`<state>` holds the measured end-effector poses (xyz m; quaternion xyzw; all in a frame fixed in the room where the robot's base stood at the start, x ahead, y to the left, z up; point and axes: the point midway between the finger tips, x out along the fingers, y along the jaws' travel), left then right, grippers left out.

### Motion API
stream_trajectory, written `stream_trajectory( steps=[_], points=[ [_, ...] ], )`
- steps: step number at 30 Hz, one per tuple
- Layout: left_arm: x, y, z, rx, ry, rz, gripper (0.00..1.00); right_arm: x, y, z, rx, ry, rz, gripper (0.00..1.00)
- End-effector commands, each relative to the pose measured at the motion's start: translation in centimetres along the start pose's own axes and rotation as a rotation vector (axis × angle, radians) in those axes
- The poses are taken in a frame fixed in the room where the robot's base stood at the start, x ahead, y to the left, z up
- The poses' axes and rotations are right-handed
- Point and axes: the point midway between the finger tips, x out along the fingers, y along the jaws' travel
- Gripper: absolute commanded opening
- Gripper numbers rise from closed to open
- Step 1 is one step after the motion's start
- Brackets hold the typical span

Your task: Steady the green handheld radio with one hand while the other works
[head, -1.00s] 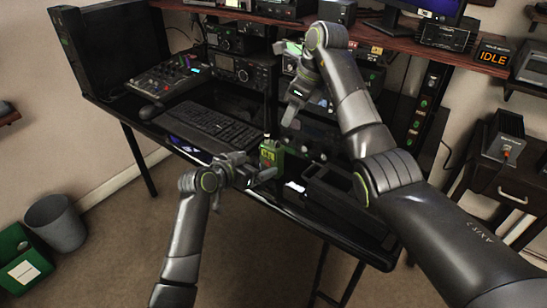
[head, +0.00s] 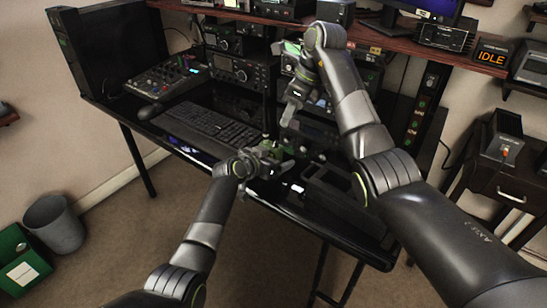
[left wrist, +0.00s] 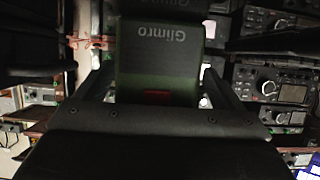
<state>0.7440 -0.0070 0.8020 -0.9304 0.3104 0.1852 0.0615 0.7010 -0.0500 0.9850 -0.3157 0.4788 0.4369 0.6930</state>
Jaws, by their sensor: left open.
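The green handheld radio (left wrist: 158,55) fills the upper middle of the left wrist view. Its label "Glimro" reads upside down and a red patch shows below it. My left gripper (head: 279,162) is open, with one finger on each side of the radio. I cannot tell whether either finger touches it. In the head view the left gripper hides most of the radio, and only a little green and a thin dark antenna show. My right gripper (head: 291,114) hangs above and behind the radio, near the equipment. Its jaws are too unclear to read.
A keyboard (head: 205,127) lies left of the radio on the black desk (head: 190,150). A mixer panel (head: 165,77) and a radio set (head: 236,69) stand behind it. A dark open tray (head: 335,195) lies to the right. A reddish shelf (head: 400,43) overhangs the back.

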Motion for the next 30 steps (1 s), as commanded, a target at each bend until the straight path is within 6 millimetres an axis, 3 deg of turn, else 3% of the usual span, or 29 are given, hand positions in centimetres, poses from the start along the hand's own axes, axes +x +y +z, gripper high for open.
stream_trajectory(
  steps=[10,23,26,30],
  points=[
    [0.2,0.0,0.0,0.0,0.0,0.0,0.89,0.0,0.0,0.0,0.0,0.0,0.0,0.36],
    [0.2,0.0,0.0,0.0,0.0,0.0,0.33,0.0,0.0,0.0,0.0,0.0,0.0,0.36],
    [0.2,0.0,0.0,0.0,-0.001,0.0,0.32,0.1,0.0,0.0,-0.001,-0.004,0.0,0.25],
    [0.2,0.0,0.0,0.0,-0.001,0.0,0.32,1.3,0.0,-0.3,-0.013,-0.059,-0.002,0.24]
  ],
)
